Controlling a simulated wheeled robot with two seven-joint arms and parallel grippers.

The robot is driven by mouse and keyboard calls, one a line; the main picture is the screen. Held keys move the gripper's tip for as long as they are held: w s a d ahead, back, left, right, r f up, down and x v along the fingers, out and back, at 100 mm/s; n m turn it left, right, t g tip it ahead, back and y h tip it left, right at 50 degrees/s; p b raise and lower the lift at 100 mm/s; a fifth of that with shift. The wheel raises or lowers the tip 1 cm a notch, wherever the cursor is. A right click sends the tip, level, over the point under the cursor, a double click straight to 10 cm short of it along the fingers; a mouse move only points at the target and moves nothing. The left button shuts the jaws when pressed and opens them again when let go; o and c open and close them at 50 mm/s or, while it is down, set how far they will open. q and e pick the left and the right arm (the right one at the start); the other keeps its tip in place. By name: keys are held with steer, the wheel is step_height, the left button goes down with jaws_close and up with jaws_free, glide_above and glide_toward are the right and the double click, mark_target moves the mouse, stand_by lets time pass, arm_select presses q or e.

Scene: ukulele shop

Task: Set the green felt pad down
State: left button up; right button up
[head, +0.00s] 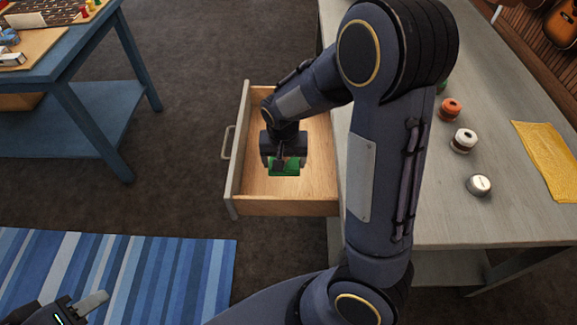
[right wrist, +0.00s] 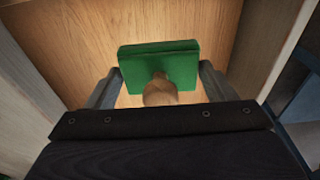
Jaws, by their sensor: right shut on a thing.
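The green felt pad (head: 284,170) is a rectangular green block with a wooden knob, seen in the right wrist view (right wrist: 160,58). My right gripper (right wrist: 160,82) is shut on it, with one finger at each side. The pad is inside the open wooden drawer (head: 318,178), over its bare bottom; I cannot tell whether it touches. My right arm hides part of the drawer. My left gripper (head: 84,306) is at the bottom left over the striped rug, partly cut off; only one finger shows clearly.
The drawer hangs out of a grey workbench (head: 500,215). On the bench are an orange spool (head: 450,109), a white spool (head: 463,140), a white-topped tin (head: 479,185) and a yellow cloth (head: 550,158). A blue table (head: 75,60) stands at upper left, and a blue striped rug (head: 150,265) lies below.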

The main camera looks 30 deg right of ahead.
steer(key=w+d+f, duration=0.1)
steer(key=w+f, duration=0.1)
steer(key=f, duration=0.1)
steer(key=w+d+f, duration=0.1)
steer(key=f, duration=0.1)
steer(key=shift+d, duration=0.3)
steer(key=shift+w+d+f+b, duration=0.15)
steer(key=shift+f+b, duration=0.3)
steer(key=shift+f, duration=1.45)
steer(key=o, duration=0.6)
steer(key=shift+f, duration=0.1)
steer(key=shift+c, duration=0.2)
steer(key=o, duration=0.4)
steer(key=shift+o, duration=0.2)
